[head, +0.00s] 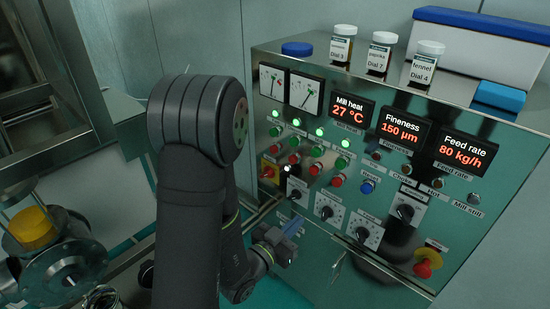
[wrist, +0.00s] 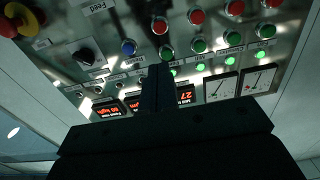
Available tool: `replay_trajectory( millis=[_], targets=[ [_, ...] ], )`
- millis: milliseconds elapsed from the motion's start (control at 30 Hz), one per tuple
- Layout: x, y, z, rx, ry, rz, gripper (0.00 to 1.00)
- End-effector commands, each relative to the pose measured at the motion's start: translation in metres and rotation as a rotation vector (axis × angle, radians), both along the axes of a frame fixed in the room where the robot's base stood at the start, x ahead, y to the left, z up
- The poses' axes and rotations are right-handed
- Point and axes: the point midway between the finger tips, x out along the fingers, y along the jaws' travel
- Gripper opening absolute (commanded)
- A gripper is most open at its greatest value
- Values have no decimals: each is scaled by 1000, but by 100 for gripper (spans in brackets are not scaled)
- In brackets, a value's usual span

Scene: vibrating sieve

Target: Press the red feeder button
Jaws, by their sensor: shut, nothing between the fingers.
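A row of red buttons crosses the control panel (head: 300,190). The rightmost red button (head: 337,181) in the head view is nearest the blue button (head: 367,188). It shows in the wrist view as the leftmost red button (wrist: 160,25), beside the blue button (wrist: 128,47). The small labels are too blurred to tell surely which one is the feeder's. My gripper (head: 290,229) is low in front of the panel, left of the dials. In the wrist view its fingers (wrist: 158,72) are shut and empty, overlapping the panel near the leftmost green button (wrist: 167,53). I see no contact with the red button.
Green buttons (head: 341,163) and lit green lamps (head: 345,143) sit above the red ones. Dark dials (head: 325,212) and a red emergency knob on yellow (head: 425,267) lie lower. Jars (head: 381,55) and boxes (head: 480,28) stand on the cabinet. Metal machinery (head: 70,265) is at left.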

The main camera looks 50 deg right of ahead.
Motion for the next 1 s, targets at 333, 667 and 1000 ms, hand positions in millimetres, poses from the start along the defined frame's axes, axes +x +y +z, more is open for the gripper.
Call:
replay_trajectory(
  millis=[333, 667, 1000],
  targets=[
    [12, -33, 6, -33, 126, 172, 0],
    [18, -63, 12, -116, 375, 424, 0],
    [2, -73, 9, -220, 676, 654, 0]
  ],
)
